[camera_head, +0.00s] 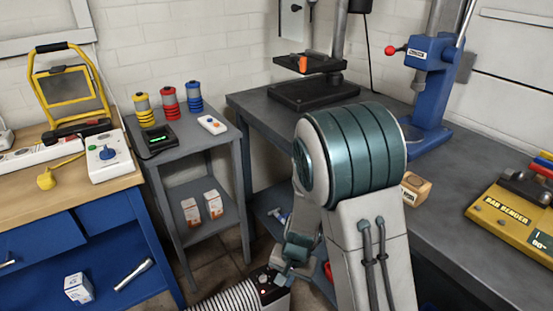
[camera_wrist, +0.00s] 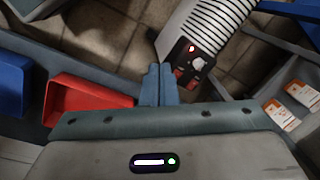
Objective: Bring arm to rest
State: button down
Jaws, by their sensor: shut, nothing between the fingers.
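My arm is folded in the middle of the head view, with its large teal joint in front of the dark grey workbench (camera_head: 455,185). My gripper (camera_head: 284,275) hangs low beside the arm, pointing down. It is in front of a ribbed machine with a dark control end (camera_head: 272,286). In the wrist view my gripper's fingers (camera_wrist: 158,68) are together and empty. They point toward the ribbed machine's control end (camera_wrist: 190,60), with no contact that I can make out.
A red bin (camera_wrist: 88,103) is left of my fingers in the wrist view. Small boxes (camera_wrist: 292,105) lie on a shelf at right. A grey side table (camera_head: 212,145) and blue-drawer bench (camera_head: 50,232) stand at left. A blue press (camera_head: 432,80) and yellow bar bender (camera_head: 500,212) occupy the workbench.

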jog(key=s+d+r+n+t+p, duration=0.1)
jog(key=s+d+r+p, duration=0.3)
jog(key=r, duration=0.9)
jog(key=s+d+r+n+h+p, duration=0.1)
jog(key=s+d+r+p, duration=0.3)
jog(key=r, duration=1)
jog(key=s+d+r+n+t+p, duration=0.1)
jog(key=s+d+r+n+p, duration=0.1)
jog(key=r+p, duration=0.6)
notch_tip(320, 180, up, 6)
jog(key=shift+s+d+f+t+p, duration=0.2)
jog(key=shift+s+d+t+p, duration=0.1)
jog(key=shift+s+d, duration=0.75)
jog(key=shift+s+a, duration=0.1)
jog(key=shift+a, duration=0.05)
